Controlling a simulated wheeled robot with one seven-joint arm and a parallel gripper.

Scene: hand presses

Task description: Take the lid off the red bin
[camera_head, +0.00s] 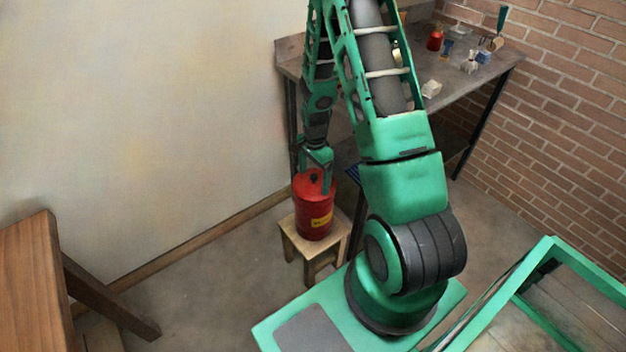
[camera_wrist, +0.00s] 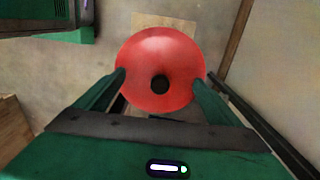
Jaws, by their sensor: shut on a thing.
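The red bin (camera_head: 316,212) stands upright on a small wooden stool in the head view, with a yellow label on its side. Its round red lid (camera_wrist: 160,52) has a dark knob (camera_wrist: 160,84) in the middle and fills the space between my fingers in the wrist view. My gripper (camera_wrist: 160,76) is over the bin from above, one finger at each side of the lid, shut on it. In the head view I see no clear gap between lid and bin. The lid hides the bin body in the wrist view.
The wooden stool (camera_head: 289,238) stands near the pale wall. A workbench (camera_head: 462,88) with several small items is behind, against a brick wall. A brown wooden table (camera_head: 28,275) is at the lower left. The floor (camera_head: 210,285) between table and stool is clear.

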